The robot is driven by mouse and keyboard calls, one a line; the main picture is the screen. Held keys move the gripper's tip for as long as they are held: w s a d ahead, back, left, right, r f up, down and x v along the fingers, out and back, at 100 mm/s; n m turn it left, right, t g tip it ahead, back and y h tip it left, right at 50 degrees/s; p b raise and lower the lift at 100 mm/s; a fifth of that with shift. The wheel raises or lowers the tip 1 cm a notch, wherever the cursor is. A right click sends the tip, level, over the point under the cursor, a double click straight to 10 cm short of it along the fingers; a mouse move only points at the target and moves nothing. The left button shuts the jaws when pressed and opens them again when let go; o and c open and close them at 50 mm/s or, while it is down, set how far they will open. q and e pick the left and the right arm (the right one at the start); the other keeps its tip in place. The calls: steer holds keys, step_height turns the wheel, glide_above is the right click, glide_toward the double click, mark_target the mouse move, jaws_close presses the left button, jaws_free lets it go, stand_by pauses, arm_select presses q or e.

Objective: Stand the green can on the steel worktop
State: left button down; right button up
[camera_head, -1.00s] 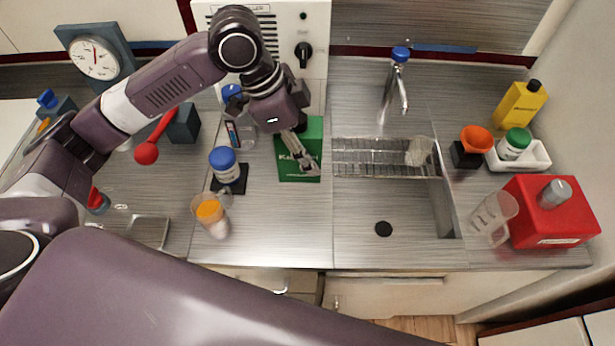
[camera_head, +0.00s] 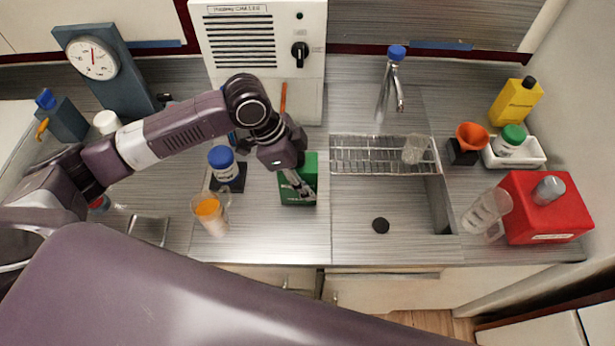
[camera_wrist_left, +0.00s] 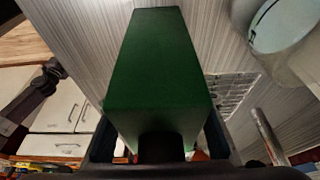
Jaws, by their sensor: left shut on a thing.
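The green can (camera_head: 311,171) is a dark green box shape over the steel worktop (camera_head: 260,235), left of the sink, in the head view. My left gripper (camera_head: 298,186) is shut on it, with the fingers across its near side. The can fills the middle of the left wrist view (camera_wrist_left: 155,75), with striped worktop behind it. The gripper hides part of the can, and I cannot tell whether its base touches the worktop. My right gripper is not in view.
A blue-lidded jar (camera_head: 224,165) and a beaker with orange contents (camera_head: 211,212) stand left of the can. The sink rack (camera_head: 375,157), holding a glass, lies to its right. A white device (camera_head: 262,50) stands behind. The worktop in front of the can is clear.

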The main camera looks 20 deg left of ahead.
arm_select(q)
steer(key=c, duration=1.2)
jaws_free()
steer(key=shift+f, duration=0.1)
steer(key=shift+a+r, duration=0.1)
steer(key=shift+r, duration=0.35)
steer(key=b+v, duration=0.1)
steer(key=v, duration=1)
steer(key=shift+s+a+r, duration=0.15)
